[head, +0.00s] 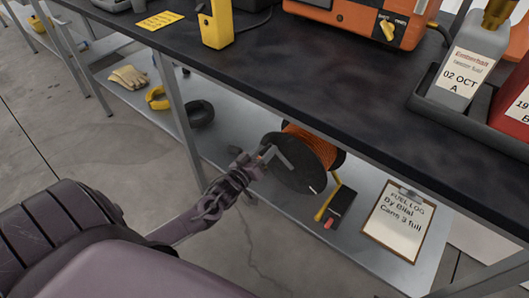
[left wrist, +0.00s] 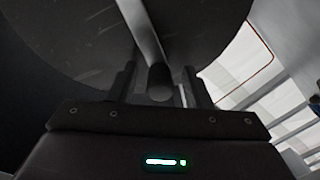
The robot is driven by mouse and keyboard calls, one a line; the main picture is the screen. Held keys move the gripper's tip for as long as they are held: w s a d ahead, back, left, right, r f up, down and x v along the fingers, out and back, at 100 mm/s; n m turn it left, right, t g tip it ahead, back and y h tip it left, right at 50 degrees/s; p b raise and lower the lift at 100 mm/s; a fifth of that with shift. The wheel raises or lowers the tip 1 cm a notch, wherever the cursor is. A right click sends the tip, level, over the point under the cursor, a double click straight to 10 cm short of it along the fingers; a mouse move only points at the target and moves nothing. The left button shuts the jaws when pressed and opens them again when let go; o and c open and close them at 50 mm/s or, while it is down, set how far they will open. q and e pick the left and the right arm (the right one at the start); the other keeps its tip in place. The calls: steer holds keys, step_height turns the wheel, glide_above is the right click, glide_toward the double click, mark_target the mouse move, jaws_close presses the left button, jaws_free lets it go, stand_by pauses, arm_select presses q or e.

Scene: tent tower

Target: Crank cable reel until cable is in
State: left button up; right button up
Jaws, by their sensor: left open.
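The cable reel (head: 297,163) stands on the lower metal shelf, with a dark round side disc facing me and orange cable (head: 311,143) wound behind it. A grey crank arm (head: 277,154) lies across the disc. My left gripper (head: 262,158) is at the crank's outer end, in front of the disc. In the left wrist view the gripper (left wrist: 158,85) is open, with a dark crank knob (left wrist: 160,82) between its two fingers. A gap shows on each side of the knob. The disc (left wrist: 190,30) fills the top of that view. My right gripper is not in view.
The black table top (head: 290,75) overhangs the shelf. A table leg (head: 181,120) stands left of my gripper. A yellow cable end with a dark box (head: 340,202) and a clipboard (head: 397,222) lie right of the reel. A black ring (head: 200,113) and gloves (head: 128,77) lie left.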

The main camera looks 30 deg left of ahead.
mark_target(293, 147)
arm_select(q)
steer(key=shift+w, duration=0.2)
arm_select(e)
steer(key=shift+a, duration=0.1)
arm_select(q)
steer(key=shift+c, duration=0.3)
jaws_close()
